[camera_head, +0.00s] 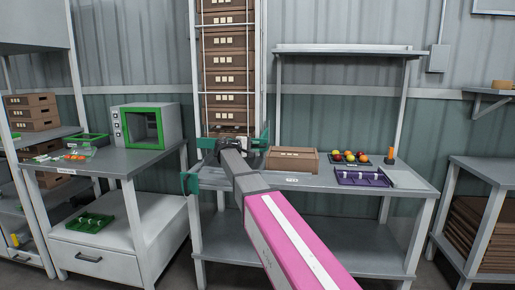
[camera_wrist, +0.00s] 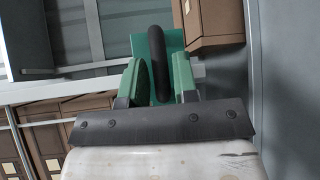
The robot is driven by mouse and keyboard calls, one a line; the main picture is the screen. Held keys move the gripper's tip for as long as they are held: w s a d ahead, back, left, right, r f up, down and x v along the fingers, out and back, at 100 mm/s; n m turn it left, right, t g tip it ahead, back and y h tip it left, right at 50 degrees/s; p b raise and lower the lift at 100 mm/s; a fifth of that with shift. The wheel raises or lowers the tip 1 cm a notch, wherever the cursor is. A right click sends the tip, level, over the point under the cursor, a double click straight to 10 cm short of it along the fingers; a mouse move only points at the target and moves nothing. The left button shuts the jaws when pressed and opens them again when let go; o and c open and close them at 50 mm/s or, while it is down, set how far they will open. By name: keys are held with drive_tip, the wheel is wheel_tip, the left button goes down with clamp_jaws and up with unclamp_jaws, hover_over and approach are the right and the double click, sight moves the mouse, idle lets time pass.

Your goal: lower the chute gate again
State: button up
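The chute (camera_head: 258,60) is a tall pale frame on the middle table, holding a stack of brown crates. A teal part at its foot (camera_head: 264,139) is partly hidden by my gripper (camera_head: 230,143). In the wrist view a green plate (camera_wrist: 172,42) with a dark upright handle (camera_wrist: 158,58) lies ahead, apparently the gate. My gripper also shows there (camera_wrist: 157,78), its two green-padded fingers on either side of the handle. Gaps show between the handle and both fingers, so the gripper looks open. Whether the handle reaches fully between the fingertips is hard to tell.
On the middle table (camera_head: 300,181), a brown crate (camera_head: 292,160) stands right of the chute, then tomatoes, a purple tray (camera_head: 362,177) and an orange-topped item (camera_head: 390,155). Another teal part (camera_head: 190,182) juts out at the table's front left. A green-framed box (camera_head: 145,125) stands on the left table.

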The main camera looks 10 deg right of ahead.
drive_tip(key=shift+x, duration=0.85)
clamp_jaws()
wheel_tip(320, 180, down, 11)
unclamp_jaws()
drive_tip(key=shift+f, duration=0.15)
